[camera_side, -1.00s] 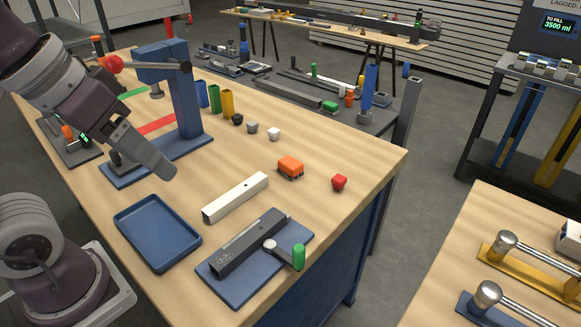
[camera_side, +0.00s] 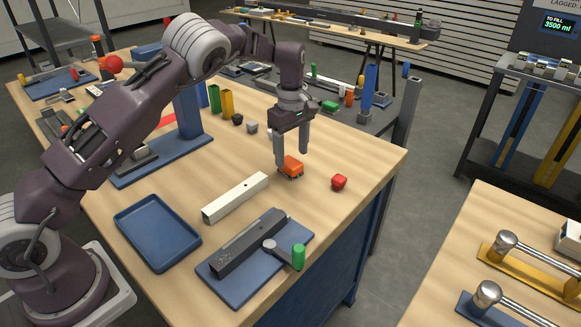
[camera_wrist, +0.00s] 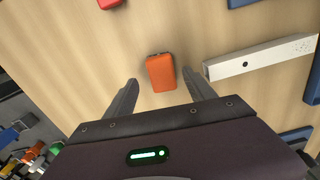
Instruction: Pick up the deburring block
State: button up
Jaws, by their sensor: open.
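The deburring block appears to be the orange block with a dark underside (camera_side: 293,168), lying on the wooden bench top. In the wrist view the orange block (camera_wrist: 161,73) lies ahead of the gap between my fingertips, a little beyond them. My gripper (camera_side: 291,160) points down at the block, with its fingers spread and nothing between them that I can see gripped. In the side view the fingers hide part of the block's left side.
A pale square tube (camera_side: 236,198) lies to the left. A blue tray (camera_side: 127,215) and a blue fixture plate (camera_side: 239,292) with a green-handled lever (camera_side: 299,256) are nearer. Small cubes stand behind the gripper.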

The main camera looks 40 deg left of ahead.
aim_at(291, 161)
notch_tip(291, 161, down, 4)
jog(key=shift+s+r, duration=0.1)
jog(key=shift+s, duration=0.05)
grip_shut()
jog(key=shift+r, duration=0.15)
notch_tip(291, 161, up, 10)
jog(key=shift+f, duration=0.1)
